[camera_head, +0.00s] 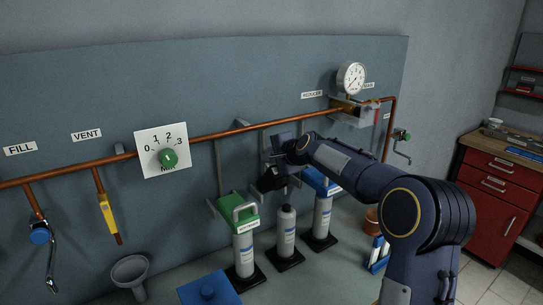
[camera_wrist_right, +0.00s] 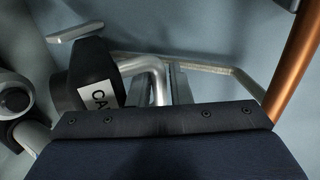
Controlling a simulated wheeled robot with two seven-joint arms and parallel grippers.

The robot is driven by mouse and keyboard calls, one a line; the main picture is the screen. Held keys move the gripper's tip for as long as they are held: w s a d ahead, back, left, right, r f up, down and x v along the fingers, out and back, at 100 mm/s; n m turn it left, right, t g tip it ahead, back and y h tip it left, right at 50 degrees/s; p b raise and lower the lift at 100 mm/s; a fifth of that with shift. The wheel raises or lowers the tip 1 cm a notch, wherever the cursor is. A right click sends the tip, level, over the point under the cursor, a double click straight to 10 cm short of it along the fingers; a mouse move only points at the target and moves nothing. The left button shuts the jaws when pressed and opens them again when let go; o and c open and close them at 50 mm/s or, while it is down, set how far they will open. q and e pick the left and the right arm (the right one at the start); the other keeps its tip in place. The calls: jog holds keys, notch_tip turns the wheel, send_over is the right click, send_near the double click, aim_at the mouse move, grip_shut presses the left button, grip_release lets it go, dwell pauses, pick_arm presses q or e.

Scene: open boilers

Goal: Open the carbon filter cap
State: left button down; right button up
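The carbon filter cap (camera_head: 270,181) is a black block, raised and tilted above the middle filter bottle (camera_head: 286,232), whose top is uncovered. In the right wrist view the black cap (camera_wrist_right: 92,62) shows a white label starting "CA", turned on its side. A bent silver handle (camera_wrist_right: 152,70) runs beside it toward my gripper. My right gripper (camera_head: 281,156) is at the cap, close to the wall panel. My left gripper is not in view.
A green-capped filter (camera_head: 244,250) stands left of the middle bottle and a blue-capped one (camera_head: 322,216) right of it. A copper pipe (camera_head: 235,130) runs above. A grey funnel (camera_head: 130,270) and blue box (camera_head: 209,290) are at the front left.

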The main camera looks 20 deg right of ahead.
jog(key=b+v, duration=0.1)
jog(key=v, duration=0.6)
jog(key=shift+s+r+b, duration=0.2)
jog(key=shift+s+b, duration=0.1)
jog(key=shift+b, duration=0.05)
jog(key=s+a+f+n+g, duration=0.2)
jog(key=s+a+f+n, duration=0.2)
jog(key=s, duration=0.9)
jog(key=s+a+f+n+g+y, duration=0.1)
jog(key=s+a+f+n, duration=0.3)
jog(key=s, duration=0.9)
jog(key=s+a+f+n+g+y, duration=0.1)
jog(key=s+a+f+n+g, duration=0.3)
jog(key=s+f, duration=0.6)
jog(key=s+a+n, duration=0.1)
jog(key=s+n, duration=0.1)
jog(key=s, duration=0.1)
jog(key=shift+f+n, duration=0.15)
jog(key=shift+n, duration=0.25)
